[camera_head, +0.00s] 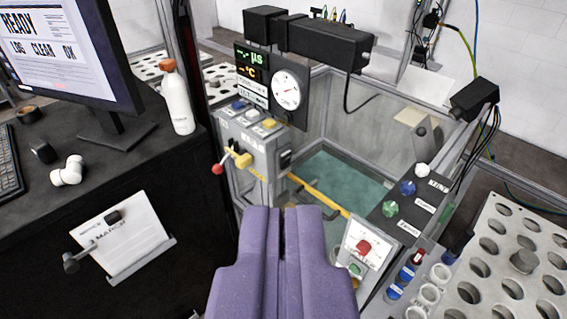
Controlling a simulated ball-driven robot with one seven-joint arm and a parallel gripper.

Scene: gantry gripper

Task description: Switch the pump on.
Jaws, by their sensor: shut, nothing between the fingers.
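My gripper (283,214) shows purple at the bottom middle, its two fingers together with nothing between them. It points toward the tank and touches no control that I can see. No readable label marks the pump switch. A grey control box (262,150) beyond the fingers carries a lever (238,158) with a red knob and several coloured buttons on top. Right of the fingers, a white panel (360,245) has a red button (363,247) and a green one (355,269).
A tank with teal liquid (340,180) lies behind a yellow bar (318,194). A dial gauge (287,88) and black display stand above. A monitor (65,60) and white bottle (177,98) are on the left desk. A rack with holes (505,265) and tubes crowd the right.

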